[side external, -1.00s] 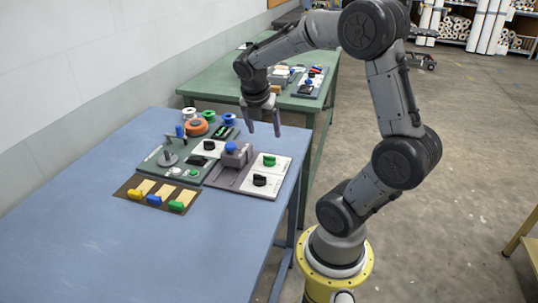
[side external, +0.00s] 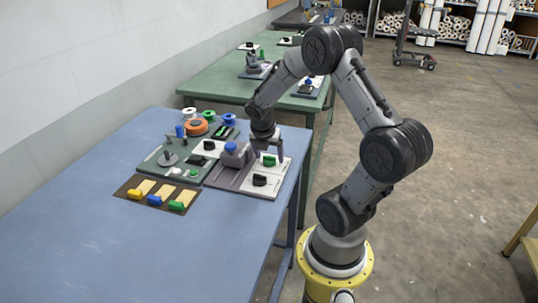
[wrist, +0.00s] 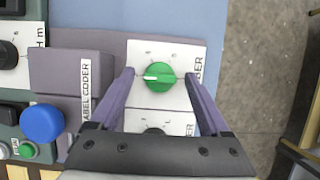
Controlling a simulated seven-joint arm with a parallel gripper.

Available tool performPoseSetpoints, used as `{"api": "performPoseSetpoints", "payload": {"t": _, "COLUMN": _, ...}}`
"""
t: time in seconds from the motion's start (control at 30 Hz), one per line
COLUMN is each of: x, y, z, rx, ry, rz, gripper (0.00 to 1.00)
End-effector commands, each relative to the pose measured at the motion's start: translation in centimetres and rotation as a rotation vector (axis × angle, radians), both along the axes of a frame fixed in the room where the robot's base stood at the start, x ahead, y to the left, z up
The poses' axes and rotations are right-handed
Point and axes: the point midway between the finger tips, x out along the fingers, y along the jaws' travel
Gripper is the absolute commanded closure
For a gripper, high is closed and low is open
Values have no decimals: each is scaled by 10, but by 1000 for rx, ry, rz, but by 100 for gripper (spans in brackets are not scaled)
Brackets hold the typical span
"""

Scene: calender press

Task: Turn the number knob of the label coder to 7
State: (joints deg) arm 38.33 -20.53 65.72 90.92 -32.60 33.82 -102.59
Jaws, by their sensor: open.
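The label coder is a grey-purple base (side external: 226,178) with a white panel near the blue table's right edge; "LABEL CODER" is printed beside its raised block (wrist: 70,68). A green round knob (wrist: 161,80) sits on the white panel, its white pointer mark aimed left in the wrist view. The panel's print ends in "BER"; the rest is covered. The knob also shows in the side view (side external: 269,161). My gripper (side external: 268,153) is above the panel, its fingers apart, one on each side of the green knob in the wrist view (wrist: 160,74). I cannot tell whether they touch it.
A black knob (side external: 260,180) is nearer on the same panel. A blue-topped block (side external: 231,148) stands to the left. A green board (side external: 155,160) with spools and a brown mat (side external: 124,190) with coloured handles lie further left. The table's front is clear.

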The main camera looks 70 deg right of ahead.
Motion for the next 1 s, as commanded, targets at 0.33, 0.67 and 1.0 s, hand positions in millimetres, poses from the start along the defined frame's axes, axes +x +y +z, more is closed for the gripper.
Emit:
{"api": "performPoseSetpoints", "payload": {"t": 0.33, "x": 0, "y": 0, "z": 0, "rx": 0, "ry": 0, "rz": 0, "gripper": 45}}
{"api": "performPoseSetpoints", "payload": {"t": 0.67, "x": 0, "y": 0, "z": 0, "rx": 0, "ry": 0, "rz": 0, "gripper": 100}}
{"api": "performPoseSetpoints", "payload": {"t": 1.0, "x": 1, "y": 0, "z": 0, "rx": 1, "ry": 2, "rz": -50, "gripper": 100}}
